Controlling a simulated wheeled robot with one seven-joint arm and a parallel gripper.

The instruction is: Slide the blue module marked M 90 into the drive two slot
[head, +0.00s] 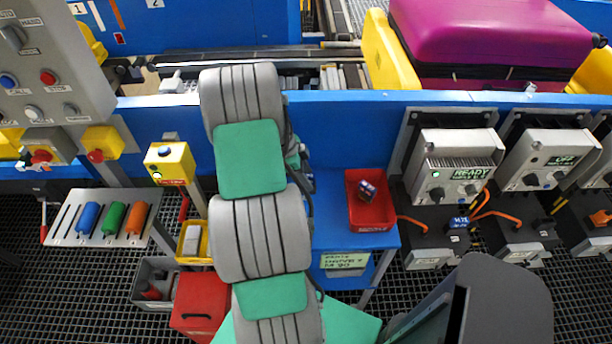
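A small dark blue module (367,190) with a pale marking lies tilted in a red bin (371,216); its marking is too small to read. Another blue module (459,222) with unclear white lettering sits at the black housing under the left drive, whose display reads READY (454,165). The drive beside it (548,160) has a display that seems to read OFF, with a black housing (520,232) and orange cables below. I cannot read drive numbers. My gripper is mostly hidden behind my arm; only grey parts (298,156) show left of the red bin, and its fingers are not clear.
The red bin stands on a blue stand (330,238). A rack (70,232) with blue, green and orange cylinders is at left. A yellow button box (170,164) and red toolbox (198,304) are near my arm. A magenta case (490,40) lies on the conveyor behind.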

